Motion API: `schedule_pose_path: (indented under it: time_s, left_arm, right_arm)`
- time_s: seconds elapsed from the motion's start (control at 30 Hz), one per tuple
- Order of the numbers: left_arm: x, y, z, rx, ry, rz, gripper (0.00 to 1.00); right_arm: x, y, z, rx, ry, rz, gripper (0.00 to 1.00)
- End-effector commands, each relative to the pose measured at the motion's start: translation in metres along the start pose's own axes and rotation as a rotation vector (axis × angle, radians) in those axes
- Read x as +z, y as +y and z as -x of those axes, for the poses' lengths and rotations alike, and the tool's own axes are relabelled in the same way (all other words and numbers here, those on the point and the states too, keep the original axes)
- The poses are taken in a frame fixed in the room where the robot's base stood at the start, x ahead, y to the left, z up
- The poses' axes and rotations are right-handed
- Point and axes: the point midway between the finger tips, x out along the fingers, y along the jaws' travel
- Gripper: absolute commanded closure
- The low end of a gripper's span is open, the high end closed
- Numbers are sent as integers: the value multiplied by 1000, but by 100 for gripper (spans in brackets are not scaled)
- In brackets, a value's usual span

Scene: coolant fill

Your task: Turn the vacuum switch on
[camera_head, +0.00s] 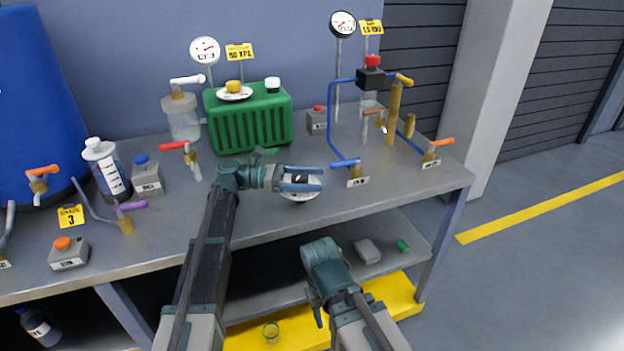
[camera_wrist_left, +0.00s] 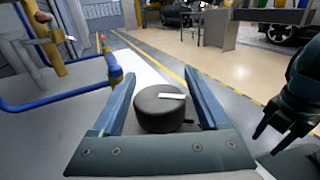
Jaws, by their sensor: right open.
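A round black knob with a white bar on top sits on a white round plate (camera_head: 300,193) near the bench's front edge. In the left wrist view the black knob (camera_wrist_left: 160,108) stands between my left fingers. No readable label shows whether it is the vacuum switch. My left gripper (camera_head: 302,181) is open, one finger either side of the knob, with gaps visible on both sides. It partly hides the knob in the head view. My right gripper (camera_head: 318,308) is low, in front of the bench. It also shows open and empty at the right of the left wrist view (camera_wrist_left: 282,128).
A blue-handled valve (camera_head: 346,163) stands just right of my left gripper, with blue pipe behind. A red-handled valve (camera_head: 175,146) and green ribbed tank (camera_head: 250,118) stand behind and left. Button boxes (camera_head: 147,177) stand on the bench. A lower shelf (camera_head: 300,285) holds small items.

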Motion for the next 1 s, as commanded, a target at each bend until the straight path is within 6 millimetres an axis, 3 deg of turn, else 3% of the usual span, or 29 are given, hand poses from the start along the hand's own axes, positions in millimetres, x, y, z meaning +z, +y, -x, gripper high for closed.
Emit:
schedule_pose_path:
  time_s: [0.37, 0.7, 1.0]
  left_arm:
    - [0, 1, 4, 3, -2, 0, 14]
    - [0, 1, 56, 4, -1, 0, 14]
    - [0, 0, 75, 1, -1, 0, 14]
  right_arm:
    - [0, 0, 0, 0, 0, 0, 50]
    - [0, 0, 0, 0, 0, 0, 50]
    - [0, 0, 0, 0, 0, 0, 50]
